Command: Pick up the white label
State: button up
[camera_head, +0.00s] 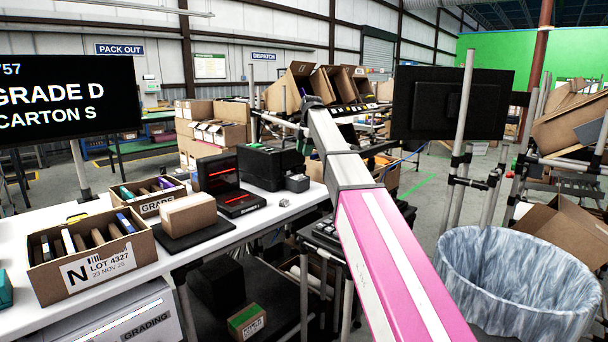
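A white label (97,266) printed "N LOT 4327, 23 NOV 26" lies flat on the front of an open carton (45,289) on the white table at left. Another white label (157,205) reading "GRADE" is on a smaller open carton behind it. I cannot tell which label is meant, and I see no loose one. My pink and grey arm reaches from the bottom centre away toward the back. My gripper (308,104), at its far end, is small, dark and partly hidden, well right of and beyond both cartons. I cannot make out its fingers.
A brown block (188,214) sits on a black pad on the table (217,238). Black devices (270,167) stand behind it. A screen (66,95) rises at left. A lined bin (515,285) stands at right. Tilted cartons (290,88) are behind my arm's end.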

jog(key=f, duration=0.3)
jog(key=w+a+f, duration=0.1)
jog(key=f, duration=0.6)
jog(key=shift+w+a+f, duration=0.3)
jog(key=shift+w+a, duration=0.05)
jog(key=shift+c, duration=0.4)
grip_shut()
